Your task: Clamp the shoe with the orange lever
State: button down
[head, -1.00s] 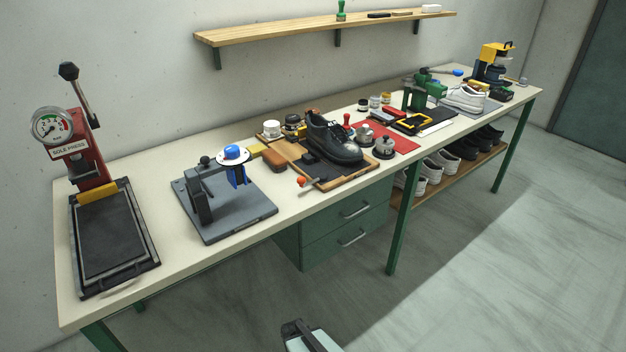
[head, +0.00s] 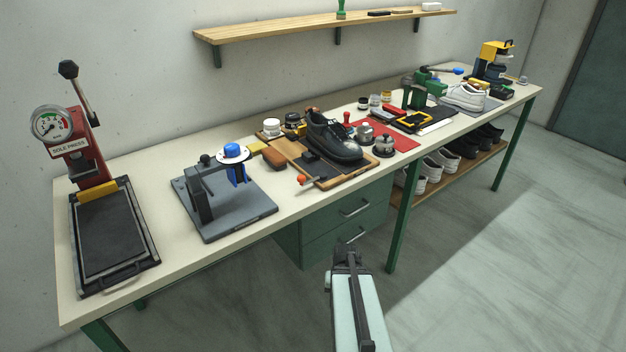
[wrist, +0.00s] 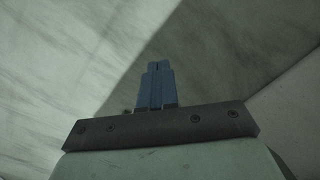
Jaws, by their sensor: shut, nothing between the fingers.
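A black lace-up shoe (head: 340,147) sits on a wooden board (head: 350,181) in the middle of the bench. The lever with an orange knob (head: 301,181) sticks out at the board's front left corner, apart from the shoe's toe. A dark block (head: 318,166) lies on the board beside the shoe. My gripper (head: 347,244) is in front of the bench, low in the head view, well away from the lever and the shoe. In the wrist view its blue fingers (wrist: 158,66) are together with nothing between them.
A red sole press (head: 85,165) and a grey stand with a blue knob (head: 234,151) are left of the board. A red mat (head: 403,143) with small pots is to its right. Green drawers (head: 345,215) hang under the bench. Open floor lies in front.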

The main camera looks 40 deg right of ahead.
jog(key=w+d+r+t, duration=0.2)
jog(key=d+r, duration=0.4)
jog(key=r, duration=0.3)
jog(key=w+d+r+m+t, duration=0.1)
jog(key=d+r+t, duration=0.2)
jog(key=d+r, duration=0.45)
jog(key=w+d+r+t, duration=0.2)
jog(key=d+r, duration=0.2)
jog(key=r, duration=0.7)
jog(key=w+a+r+n+t+y, duration=0.2)
jog(key=r+n, duration=0.3)
jog(key=n, duration=0.2)
jog(key=w+a+r+n+t+y, duration=0.2)
jog(key=w+a+r+n+t, duration=0.1)
jog(key=r+n, duration=0.3)
jog(key=shift+a+r+n+y, duration=0.3)
jog(key=shift+a+n+y, duration=0.1)
jog(key=shift+n, duration=0.3)
jog(key=shift+w, duration=0.1)
jog(key=x, duration=1.3)
jog(key=shift+w+a+f, duration=0.1)
jog(key=shift+w+f, duration=0.05)
jog(key=shift+w, duration=0.05)
jog(key=shift+w+f, duration=0.1)
